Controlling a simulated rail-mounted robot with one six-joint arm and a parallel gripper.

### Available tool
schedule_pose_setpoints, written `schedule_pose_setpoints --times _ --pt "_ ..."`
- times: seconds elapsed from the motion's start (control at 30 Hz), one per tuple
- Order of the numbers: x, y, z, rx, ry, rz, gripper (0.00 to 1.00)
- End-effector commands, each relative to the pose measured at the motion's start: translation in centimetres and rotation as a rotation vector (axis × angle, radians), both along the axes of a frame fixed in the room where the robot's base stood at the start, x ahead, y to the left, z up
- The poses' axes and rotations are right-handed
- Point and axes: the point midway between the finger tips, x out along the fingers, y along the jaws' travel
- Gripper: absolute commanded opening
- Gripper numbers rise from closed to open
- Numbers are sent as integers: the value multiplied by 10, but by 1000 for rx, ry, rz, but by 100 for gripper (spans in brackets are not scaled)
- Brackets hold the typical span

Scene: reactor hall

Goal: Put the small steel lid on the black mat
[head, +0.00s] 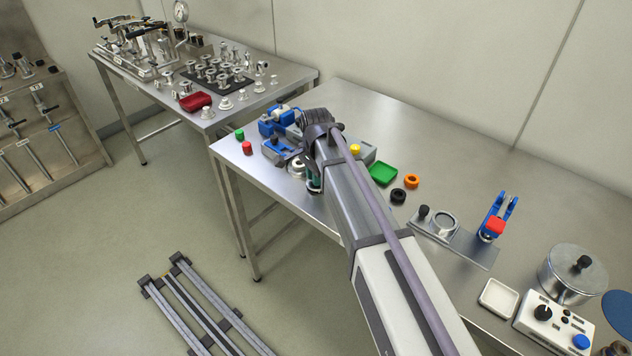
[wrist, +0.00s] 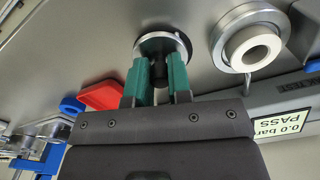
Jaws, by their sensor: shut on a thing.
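My gripper (wrist: 160,85), with teal fingers, is shut on the dark knob of a small round steel lid (wrist: 184,41) in the wrist view. The lid's bright rim shows beyond the fingertips; I cannot tell whether it touches the table. In the head view my gripper (head: 313,183) is low over the near table's left part, and the lid cannot be made out. A black mat (head: 240,85) lies on the far table under several steel fittings. No other black mat is clear.
A steel ring with a white centre (wrist: 250,45) is close beside the lid. A grey tester marked PASS (wrist: 290,118) and a red part (wrist: 100,95) are near. A green tray (head: 383,174) and black ring (head: 398,195) lie right of my arm.

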Motion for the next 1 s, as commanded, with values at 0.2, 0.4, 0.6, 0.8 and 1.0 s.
schedule_pose_setpoints --times 0.2,0.4,0.6,0.8,1.0 --pt "0 0 -3 0 0 0 0" --pt "0 0 -2 0 0 0 35" --pt "0 0 -2 0 0 0 45" --pt "0 0 3 0 0 0 45" --pt "0 0 39 0 0 0 45"
